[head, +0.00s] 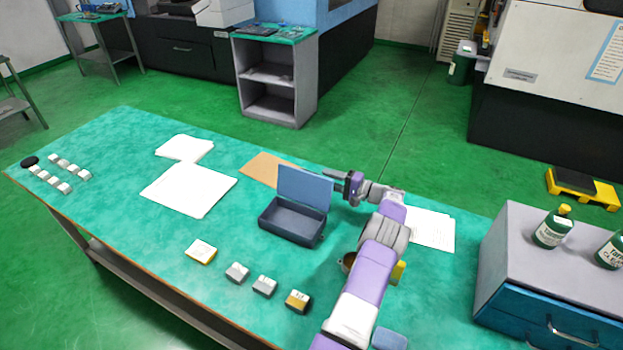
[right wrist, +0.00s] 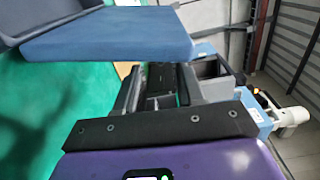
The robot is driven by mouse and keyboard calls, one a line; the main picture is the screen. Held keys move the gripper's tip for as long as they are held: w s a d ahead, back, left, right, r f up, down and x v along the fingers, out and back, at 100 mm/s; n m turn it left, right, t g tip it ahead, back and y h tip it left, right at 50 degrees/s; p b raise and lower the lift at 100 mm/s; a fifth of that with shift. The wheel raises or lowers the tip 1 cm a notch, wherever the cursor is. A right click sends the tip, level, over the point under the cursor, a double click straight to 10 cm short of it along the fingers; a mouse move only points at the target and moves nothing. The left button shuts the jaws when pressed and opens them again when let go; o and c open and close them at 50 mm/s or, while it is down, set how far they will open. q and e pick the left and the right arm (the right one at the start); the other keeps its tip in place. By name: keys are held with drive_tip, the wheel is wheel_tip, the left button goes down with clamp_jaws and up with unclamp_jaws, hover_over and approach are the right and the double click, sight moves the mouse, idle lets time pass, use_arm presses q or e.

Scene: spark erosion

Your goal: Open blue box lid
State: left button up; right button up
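The blue box (head: 290,223) stands on the green table with its lid (head: 304,187) raised steeply at the back, so the dark, empty-looking inside shows. My right gripper (head: 343,180) is just right of the lid's upper right corner. In the right wrist view the lid (right wrist: 110,32) spans the top left, above the fingers of my right gripper (right wrist: 160,88). The fingers look apart, with nothing seen held between them. I cannot tell whether a finger touches the lid. My left gripper is not in view.
Small blocks (head: 265,286) stand in front of the box. White papers (head: 190,190) and a brown sheet (head: 262,168) lie left of it. Another paper (head: 433,230) lies behind my right arm. A grey and blue cabinet (head: 520,250) with green bottles stands at the right.

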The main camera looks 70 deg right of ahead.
sight(311, 174)
drive_tip(key=w, duration=0.7)
drive_tip(key=shift+d+b, duration=0.35)
drive_tip(key=shift+b, duration=0.05)
drive_tip(key=shift+c, duration=0.3)
clamp_jaws()
